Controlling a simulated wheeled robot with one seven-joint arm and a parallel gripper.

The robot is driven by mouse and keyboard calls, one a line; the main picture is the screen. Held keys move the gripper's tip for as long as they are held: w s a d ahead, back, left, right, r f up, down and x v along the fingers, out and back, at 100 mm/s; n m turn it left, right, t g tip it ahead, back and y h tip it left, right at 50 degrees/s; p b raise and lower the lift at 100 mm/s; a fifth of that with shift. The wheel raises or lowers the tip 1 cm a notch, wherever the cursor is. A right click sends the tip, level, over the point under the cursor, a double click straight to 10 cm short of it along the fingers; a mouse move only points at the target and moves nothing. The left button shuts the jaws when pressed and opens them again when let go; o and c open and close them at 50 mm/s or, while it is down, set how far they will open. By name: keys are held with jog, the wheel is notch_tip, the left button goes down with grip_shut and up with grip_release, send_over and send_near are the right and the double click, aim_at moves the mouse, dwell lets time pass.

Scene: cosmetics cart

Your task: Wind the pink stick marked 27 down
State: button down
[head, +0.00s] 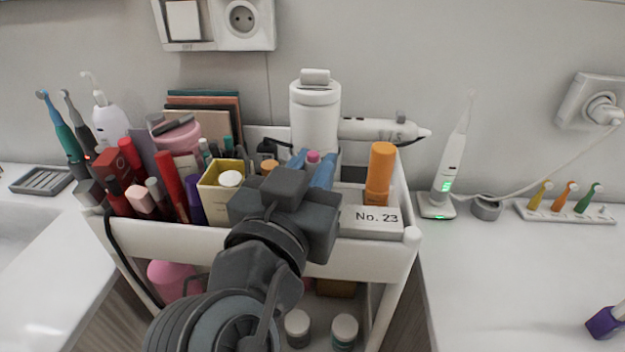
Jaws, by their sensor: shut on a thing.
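My gripper (312,163) reaches over the cart from the front, with its two blue fingers pointing away from me. It is shut on a pink stick (313,157), of which only the small pink top shows between the fingers. The stick's lower part is hidden behind the gripper body. I cannot see a number 27 on it or tell how far it is wound out.
The white cart (408,252) is crowded with cosmetics on the left. A white canister (314,115) stands behind. The right counter (510,265) is mostly clear.

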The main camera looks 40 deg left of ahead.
jog(key=shift+f, duration=0.1)
jog(key=c, duration=1.1)
grip_release()
jog(key=shift+b+v, duration=0.65)
jog(key=shift+v, duration=3.25)
jog(key=shift+o, duration=0.2)
